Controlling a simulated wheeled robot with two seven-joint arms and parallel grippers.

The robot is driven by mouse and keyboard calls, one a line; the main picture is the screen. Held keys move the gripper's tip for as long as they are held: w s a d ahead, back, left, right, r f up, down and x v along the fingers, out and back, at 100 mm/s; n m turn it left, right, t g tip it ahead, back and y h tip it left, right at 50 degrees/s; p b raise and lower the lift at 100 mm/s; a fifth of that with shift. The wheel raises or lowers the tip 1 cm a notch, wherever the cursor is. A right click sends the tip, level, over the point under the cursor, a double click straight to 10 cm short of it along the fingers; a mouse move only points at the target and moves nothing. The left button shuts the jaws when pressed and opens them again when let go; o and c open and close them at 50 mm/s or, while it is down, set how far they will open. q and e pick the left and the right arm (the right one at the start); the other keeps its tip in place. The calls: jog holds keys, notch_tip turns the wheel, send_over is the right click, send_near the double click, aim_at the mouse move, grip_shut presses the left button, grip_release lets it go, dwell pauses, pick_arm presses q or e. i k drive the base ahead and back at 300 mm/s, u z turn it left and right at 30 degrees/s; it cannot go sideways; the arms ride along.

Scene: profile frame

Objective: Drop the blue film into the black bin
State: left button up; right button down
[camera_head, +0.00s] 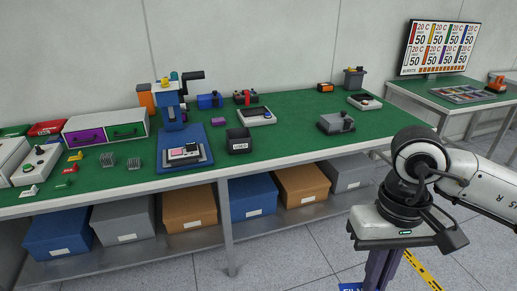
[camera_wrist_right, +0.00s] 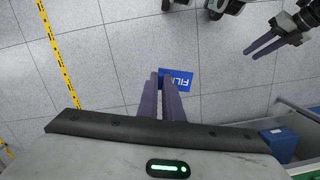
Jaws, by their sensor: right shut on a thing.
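The blue film (camera_wrist_right: 178,76), a flat blue piece with white lettering, is between the fingertips of my right gripper (camera_wrist_right: 167,80), which is shut on it. In the head view, my right gripper (camera_head: 380,280) points down in front of the table, over the floor. A corner of the film (camera_head: 350,287) shows at the bottom edge there. The black bin (camera_head: 238,141), a small open box with a white label, stands on the green table, up and left of my right gripper. My left gripper (camera_wrist_right: 250,54) shows at the upper right of the wrist view, away from the film; its opening is unclear.
The green table (camera_head: 290,150) carries a blue press (camera_head: 172,110), a grey box (camera_head: 336,122), a device right of the bin (camera_head: 256,116) and a drawer unit (camera_head: 105,127). Several lidded boxes stand on the shelf below. Yellow tape (camera_wrist_right: 58,55) crosses the open tiled floor.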

aim_at(237, 150)
jog(key=u, duration=0.85)
jog(key=i, duration=1.4)
jog(key=z, duration=0.65)
jog(key=i, duration=0.45)
jog(key=z, duration=0.6)
